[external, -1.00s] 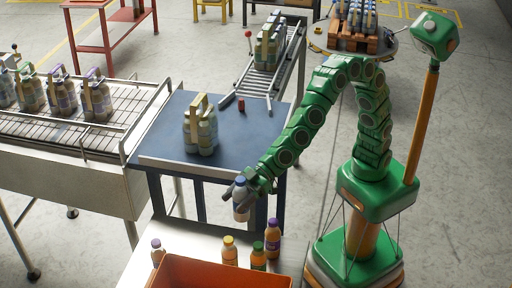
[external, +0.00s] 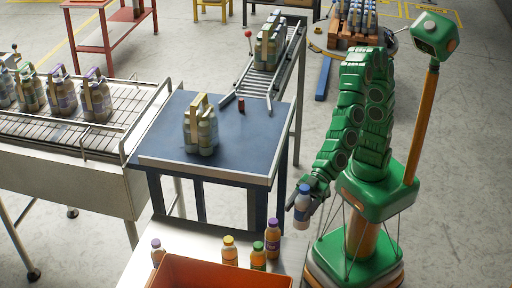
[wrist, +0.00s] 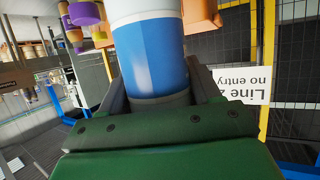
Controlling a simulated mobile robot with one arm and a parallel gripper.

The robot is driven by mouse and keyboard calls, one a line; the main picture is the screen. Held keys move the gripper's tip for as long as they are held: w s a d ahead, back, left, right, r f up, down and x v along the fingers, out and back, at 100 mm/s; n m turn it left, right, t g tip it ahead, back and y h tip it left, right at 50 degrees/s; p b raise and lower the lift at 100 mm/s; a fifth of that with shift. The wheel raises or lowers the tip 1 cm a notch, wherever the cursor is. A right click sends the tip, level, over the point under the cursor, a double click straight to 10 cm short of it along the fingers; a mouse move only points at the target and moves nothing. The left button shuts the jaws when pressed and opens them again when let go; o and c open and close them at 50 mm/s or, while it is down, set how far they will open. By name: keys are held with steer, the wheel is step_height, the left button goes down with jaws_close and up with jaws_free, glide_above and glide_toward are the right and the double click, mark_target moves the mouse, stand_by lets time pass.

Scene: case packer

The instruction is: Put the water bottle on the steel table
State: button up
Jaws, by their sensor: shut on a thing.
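The water bottle (external: 302,208) has a blue cap and a blue band on a pale body. My gripper (external: 302,196) is shut on it and holds it roughly upright, in the air to the right of the steel table. In the wrist view the bottle (wrist: 150,55) fills the space between the fingers of my gripper (wrist: 152,98); its ends are out of that view. The steel table (external: 138,268) is the pale surface at the bottom of the external view, partly cut off by the frame.
An orange crate (external: 215,272) stands on the steel table. Bottles with purple (external: 273,238), green (external: 259,257), yellow (external: 229,251) and purple (external: 158,252) caps stand behind it. The blue table (external: 235,155) behind holds a bottle pack (external: 200,130). Bare steel shows at the left.

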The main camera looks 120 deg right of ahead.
mark_target(307, 228)
steer(key=shift+s+a+f, duration=0.4)
steer(key=shift+s+f, duration=0.15)
steer(key=shift+s, duration=0.1)
steer(key=shift+s+a+f, duration=0.4)
steer(key=shift+s+f, duration=0.1)
steer(key=shift+s, duration=0.1)
steer(key=shift+a+f, duration=0.1)
steer(key=shift+a, duration=0.05)
steer(key=shift+w+a+f, duration=0.9)
steer(key=shift+w+f, duration=1.2)
steer(key=shift+f, duration=0.05)
steer(key=shift+w+a+f, duration=0.95)
steer(key=shift+w+f, duration=1.15)
steer(key=shift+f, duration=0.05)
steer(key=shift+w+a+f, duration=0.9)
steer(key=shift+w+f, duration=1.2)
steer(key=shift+f, duration=0.05)
steer(key=o, duration=1.3)
steer(key=shift+f, duration=0.1)
steer(key=shift+c, duration=0.2)
